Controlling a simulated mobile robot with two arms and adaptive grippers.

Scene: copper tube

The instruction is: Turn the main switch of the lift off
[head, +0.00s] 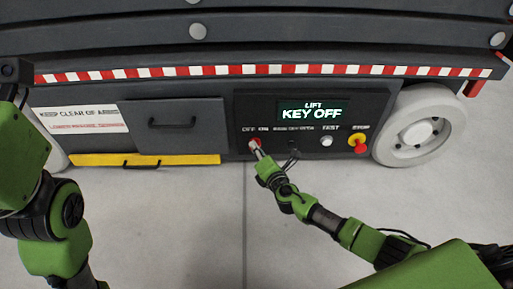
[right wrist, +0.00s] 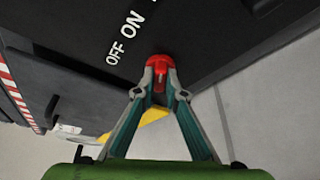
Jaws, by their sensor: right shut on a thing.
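The main switch (head: 252,144) is a small red knob under the OFF and ON labels, at the left end of the lift's dark control panel (head: 375,98). My right gripper (head: 257,149) is at the switch with its fingers closed on it. In the right wrist view, the two fingertips pinch the red switch (right wrist: 159,62), with the white OFF and ON lettering to its upper left. The fingers partly hide the knob, so I cannot tell exactly which label it points at. The display (head: 312,112) reads LIFT KEY OFF. My left gripper is out of view; only its arm shows at the left.
Right of the switch are a white button (head: 326,141) and a red stop knob on yellow (head: 360,143). A wheel (head: 418,132) stands at the right. A drawer (head: 172,125) and a yellow flap (head: 110,160) are at the left. Bare floor (head: 205,220) lies in front.

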